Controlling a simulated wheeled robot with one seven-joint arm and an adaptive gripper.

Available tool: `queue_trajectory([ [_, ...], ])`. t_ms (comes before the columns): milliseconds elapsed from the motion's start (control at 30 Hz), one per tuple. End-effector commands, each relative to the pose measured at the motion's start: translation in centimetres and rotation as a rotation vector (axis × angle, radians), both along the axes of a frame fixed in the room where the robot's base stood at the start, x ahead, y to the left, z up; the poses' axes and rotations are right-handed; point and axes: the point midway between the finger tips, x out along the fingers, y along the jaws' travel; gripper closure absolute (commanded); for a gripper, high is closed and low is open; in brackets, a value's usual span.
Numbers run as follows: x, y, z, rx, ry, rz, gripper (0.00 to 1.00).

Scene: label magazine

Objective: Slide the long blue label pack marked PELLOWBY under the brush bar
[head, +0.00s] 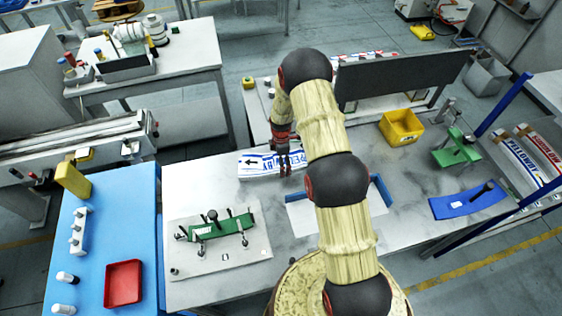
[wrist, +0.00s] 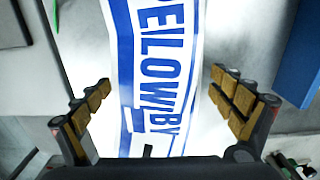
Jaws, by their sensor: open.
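The long white label pack with blue print, reading like PELLOWBY (head: 258,164), lies on the grey table left of my arm. In the wrist view the pack (wrist: 160,60) runs up the middle between my fingers. My gripper (head: 285,166) is over the pack's right part in the head view. In the wrist view my gripper (wrist: 158,82) is open, one finger on each side of the pack, with gaps at both sides. A long dark panel (head: 400,76) stands behind my arm; I cannot tell if it is the brush bar. My arm hides part of the table.
A white plate with a blue rail (head: 380,190) lies right of the pack, partly behind my arm. A green clamp fixture (head: 222,226) stands in front. A yellow bin (head: 401,127) and similar label packs (head: 518,165) are at right. Bare table lies between pack and fixture.

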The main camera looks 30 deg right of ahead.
Motion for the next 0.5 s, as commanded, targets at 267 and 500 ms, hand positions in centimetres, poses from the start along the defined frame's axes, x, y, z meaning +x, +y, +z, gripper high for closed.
queue_trajectory([
  [267, -0.03, 0.01, 0.02, 0.0, 0.001, 0.0, 0.15],
  [500, -0.04, 0.01, 0.02, 0.0, 0.001, 0.0, 0.28],
])
